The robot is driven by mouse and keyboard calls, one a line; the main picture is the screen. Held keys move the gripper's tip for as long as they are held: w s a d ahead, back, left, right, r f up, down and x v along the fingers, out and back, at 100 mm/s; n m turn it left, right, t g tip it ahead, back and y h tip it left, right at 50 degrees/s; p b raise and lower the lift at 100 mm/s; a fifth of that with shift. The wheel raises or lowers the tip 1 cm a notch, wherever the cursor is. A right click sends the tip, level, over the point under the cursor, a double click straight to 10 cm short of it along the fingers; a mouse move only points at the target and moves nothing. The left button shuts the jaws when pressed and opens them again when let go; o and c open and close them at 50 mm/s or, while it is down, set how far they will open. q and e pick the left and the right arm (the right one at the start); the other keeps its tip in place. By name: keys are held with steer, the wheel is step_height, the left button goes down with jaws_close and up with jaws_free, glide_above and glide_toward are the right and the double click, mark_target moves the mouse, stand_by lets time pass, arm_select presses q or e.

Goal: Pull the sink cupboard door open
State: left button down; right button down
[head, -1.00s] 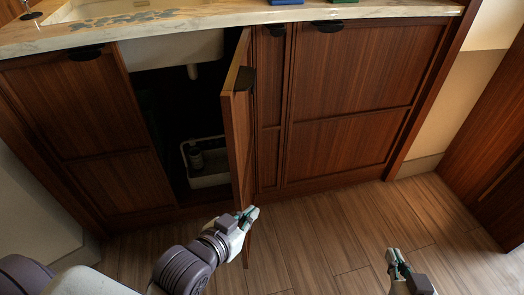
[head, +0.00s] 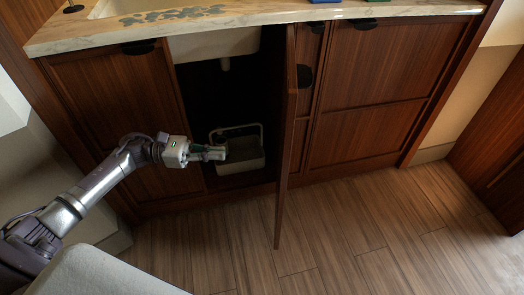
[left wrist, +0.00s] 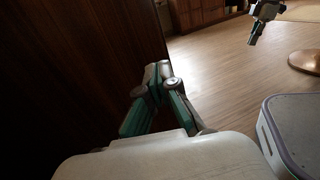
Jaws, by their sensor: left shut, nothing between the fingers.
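The sink cupboard door (head: 284,150) stands swung out from the cabinet, seen nearly edge-on in the head view, with its dark handle (head: 304,75) on the right face. The dark cupboard interior shows to its left. My left gripper (head: 222,153) is shut and empty, in front of the opening and left of the door, apart from it. Its fingers also show in the left wrist view (left wrist: 157,78), beside a dark wooden surface I cannot identify. My right gripper (left wrist: 253,40) shows small at upper right in the left wrist view; its jaws are too small to judge.
A pale-rimmed bin (head: 240,165) sits inside the cupboard below the sink basin (head: 215,45). Closed cabinet fronts (head: 375,85) flank the opening, under the marble counter (head: 270,22). The wooden floor (head: 370,235) is clear at right.

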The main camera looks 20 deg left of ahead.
arm_select(q)
glide_toward(287, 157)
steer(key=w+x, duration=0.1)
steer(key=x, duration=0.4)
steer(key=shift+d+f+p, duration=0.45)
steer(key=shift+d, duration=0.05)
arm_select(e)
steer(key=shift+x, duration=0.95)
steer(key=shift+w+r, duration=0.1)
steer(key=shift+w, duration=0.1)
